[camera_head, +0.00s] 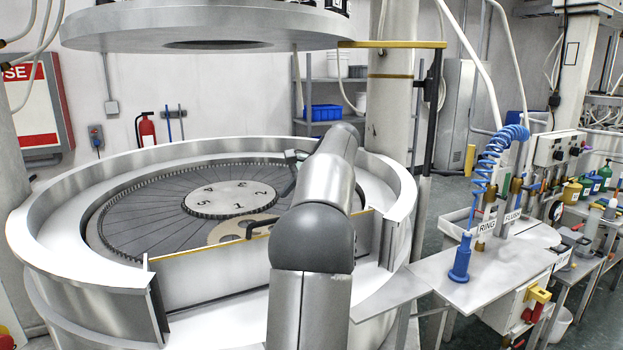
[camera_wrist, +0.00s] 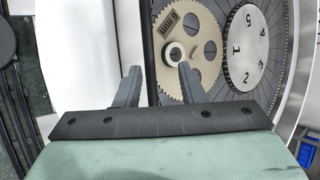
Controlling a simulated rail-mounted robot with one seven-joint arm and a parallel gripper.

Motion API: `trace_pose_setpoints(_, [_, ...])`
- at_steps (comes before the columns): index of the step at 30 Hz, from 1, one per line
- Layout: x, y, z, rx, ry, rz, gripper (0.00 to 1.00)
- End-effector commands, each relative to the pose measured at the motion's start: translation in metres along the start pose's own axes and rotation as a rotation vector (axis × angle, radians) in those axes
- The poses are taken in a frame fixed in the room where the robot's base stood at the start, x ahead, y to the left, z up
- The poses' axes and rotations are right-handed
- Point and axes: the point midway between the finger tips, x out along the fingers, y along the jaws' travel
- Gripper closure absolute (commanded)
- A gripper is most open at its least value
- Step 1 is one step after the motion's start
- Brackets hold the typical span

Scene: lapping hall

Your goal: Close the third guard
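A low guard panel with a yellow top edge (camera_head: 210,256) stands upright across the front gap of the round machine's rim. A black handle-like piece (camera_head: 262,227) shows above its edge. A second yellow-edged bar (camera_head: 390,44) sticks out from a dark post at the column, above the rim. I cannot tell which is the third guard. My gripper is mostly hidden behind my arm in the head view. In the wrist view my gripper (camera_wrist: 158,78) is open, its two fingers apart. A dark upright strip (camera_wrist: 149,45) shows between them; contact cannot be told.
The machine's metal rim (camera_head: 60,225) surrounds a dark slotted plate with a numbered hub (camera_head: 232,198). A toothed carrier disc with a pale ring (camera_wrist: 176,54) lies on it. A large round plate (camera_head: 200,25) hangs above.

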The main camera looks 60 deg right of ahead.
Motion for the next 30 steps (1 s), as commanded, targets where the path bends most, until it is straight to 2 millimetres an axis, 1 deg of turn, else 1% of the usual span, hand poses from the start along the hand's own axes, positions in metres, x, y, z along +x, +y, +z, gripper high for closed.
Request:
trace_pose_setpoints(1, [-0.012,0.0,-0.002,0.0,0.002,-0.002,0.64])
trace_pose_setpoints(6, [-0.054,0.001,-0.002,0.001,0.002,0.0,0.64])
trace_pose_setpoints(9, [-0.075,0.0,-0.001,0.001,0.001,0.001,0.64])
trace_pose_setpoints(13, [-0.094,0.0,-0.001,0.002,-0.002,0.001,0.64])
trace_pose_setpoints(18, [-0.106,0.001,-0.001,0.002,-0.003,0.003,0.64])
trace_pose_setpoints(30, [-0.107,0.001,-0.001,0.002,-0.004,0.003,0.64])
